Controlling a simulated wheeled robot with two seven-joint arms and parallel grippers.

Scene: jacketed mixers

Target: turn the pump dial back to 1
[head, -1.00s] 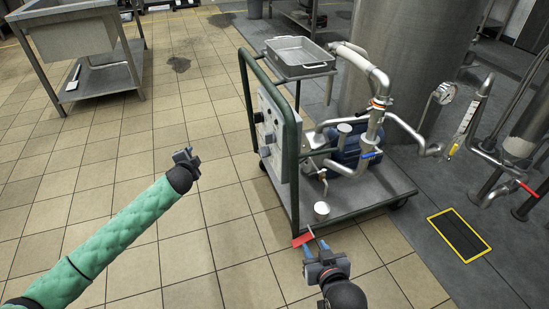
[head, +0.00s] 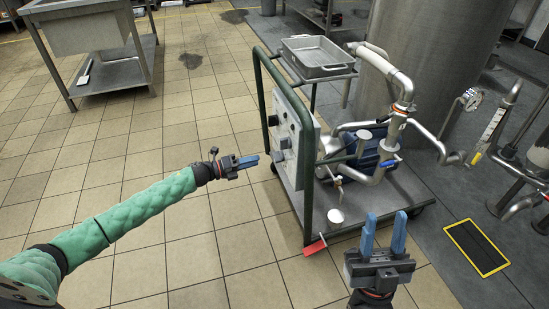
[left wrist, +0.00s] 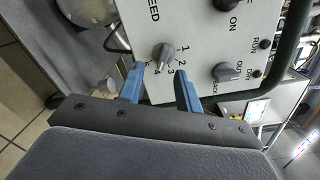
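The pump dial is a grey knob (left wrist: 164,55) on a pale panel (left wrist: 215,50) marked SPEED, with numbers 1 to 5 around it. Its ridge runs slantwise, with its lower end towards the 4; which end is the pointer is hard to tell. My left gripper (left wrist: 160,74) is open, its blue fingertips either side of the knob's lower edge and apparently short of it. In the head view the left gripper (head: 250,161) points at the cart's panel (head: 307,145) from the left. My right gripper (head: 384,232) is open and empty in front of the cart.
Other panel controls are an OUT/DRY/BACK selector (left wrist: 228,73) and a dark ON knob (left wrist: 225,4). A grey tray (head: 318,58) sits on top.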

